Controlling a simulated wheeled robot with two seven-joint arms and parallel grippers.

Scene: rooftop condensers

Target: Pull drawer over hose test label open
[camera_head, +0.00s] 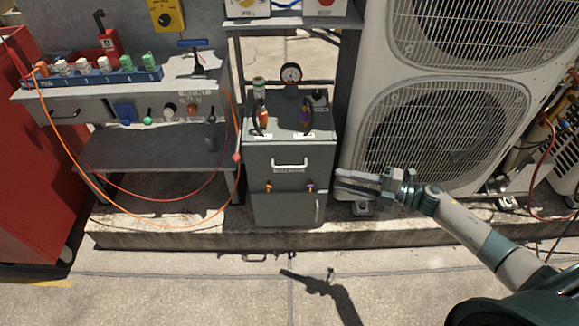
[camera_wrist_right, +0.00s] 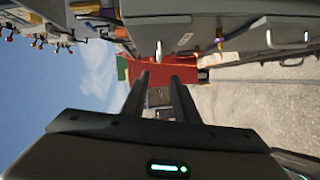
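The grey cabinet (camera_head: 262,210) stands in the middle of the head view. Its upper drawer front bears a white bar handle (camera_head: 290,163) with a small white label (camera_head: 288,171) under it, too small to read. The drawer looks shut. My right gripper (camera_head: 338,180) is just right of the cabinet, a little lower than the handle, pointing left and not touching it. In the right wrist view its two fingers (camera_wrist_right: 160,76) are apart with nothing between them. A white handle (camera_wrist_right: 159,48) shows beyond the fingertips there. My left gripper is not in view.
Orange and purple fittings (camera_head: 310,186) stick out below the drawer. A gauge (camera_head: 291,74) stands on the cabinet top. A workbench (camera_head: 150,150) with hoses is at left, and a large fan condenser (camera_head: 440,110) behind my right arm. The concrete floor in front is clear.

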